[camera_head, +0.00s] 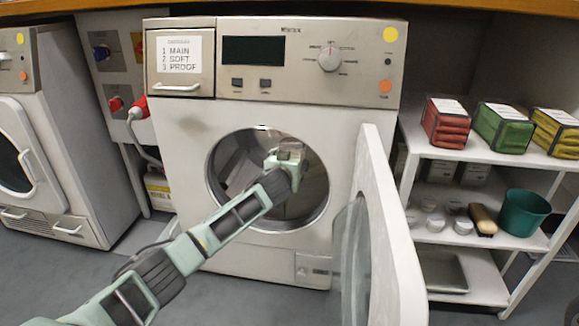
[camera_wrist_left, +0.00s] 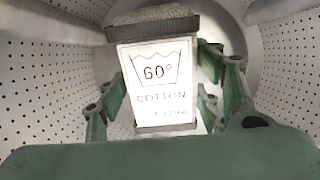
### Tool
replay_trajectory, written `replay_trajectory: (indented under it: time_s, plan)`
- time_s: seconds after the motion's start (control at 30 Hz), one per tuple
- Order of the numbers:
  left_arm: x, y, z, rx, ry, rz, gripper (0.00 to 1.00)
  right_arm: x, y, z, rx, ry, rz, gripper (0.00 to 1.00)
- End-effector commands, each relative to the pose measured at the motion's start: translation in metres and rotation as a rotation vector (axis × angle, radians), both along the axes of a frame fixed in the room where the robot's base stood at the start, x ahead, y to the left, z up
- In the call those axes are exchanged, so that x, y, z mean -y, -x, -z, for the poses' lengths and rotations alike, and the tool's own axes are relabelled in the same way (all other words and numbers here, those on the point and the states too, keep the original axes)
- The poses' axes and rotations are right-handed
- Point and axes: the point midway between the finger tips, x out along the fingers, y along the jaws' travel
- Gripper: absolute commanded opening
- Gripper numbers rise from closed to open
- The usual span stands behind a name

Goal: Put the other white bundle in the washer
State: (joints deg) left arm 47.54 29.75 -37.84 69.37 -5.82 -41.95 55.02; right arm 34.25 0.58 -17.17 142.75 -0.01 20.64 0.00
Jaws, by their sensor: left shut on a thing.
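The washer (camera_head: 350,125) stands in the middle of the head view with its round door (camera_head: 392,235) swung open to the right. My left arm reaches through the opening into the drum (camera_head: 318,190). My left gripper (camera_head: 285,167) is inside the drum, shut on a white bundle (camera_head: 291,155). In the left wrist view the bundle (camera_wrist_left: 158,75) sits between the fingers, its label reading 60° and COTTON, with the perforated drum wall (camera_wrist_left: 50,85) around it. Much of the drum's inside is hidden by the arm, and I cannot tell whether another bundle lies there. My right gripper is not in view.
Red (camera_head: 446,125), green (camera_head: 502,128) and yellow (camera_head: 558,132) bundles lie on a white shelf unit at the right. A green bucket (camera_head: 524,212) and a brush (camera_head: 483,219) are below them. A second machine (camera_head: 50,130) stands left. The open door borders my arm's right side.

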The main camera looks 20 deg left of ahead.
Motion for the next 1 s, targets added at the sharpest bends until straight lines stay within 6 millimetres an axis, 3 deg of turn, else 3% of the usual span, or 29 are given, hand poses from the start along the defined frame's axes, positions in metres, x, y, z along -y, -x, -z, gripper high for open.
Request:
replay_trajectory:
  time_s: [0.1, 0.13, 0.33, 0.77, 1.0]
  plan:
    - [0.0, 0.0, -0.002, 0.003, 0.0, 0.001, 0.25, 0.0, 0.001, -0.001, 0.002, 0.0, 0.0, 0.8]
    - [0.0, 0.0, -0.002, 0.003, 0.0, 0.001, 0.63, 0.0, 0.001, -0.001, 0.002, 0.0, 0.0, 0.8]
    - [0.0, 0.0, -0.001, 0.002, -0.001, 0.0, 0.81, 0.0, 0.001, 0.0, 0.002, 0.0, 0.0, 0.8]
    - [0.001, 0.003, 0.0, -0.001, -0.001, 0.0, 0.82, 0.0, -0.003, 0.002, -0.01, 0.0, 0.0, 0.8]
    - [0.007, 0.028, -0.008, 0.0, -0.001, 0.001, 0.82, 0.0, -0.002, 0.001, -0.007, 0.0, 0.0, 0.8]
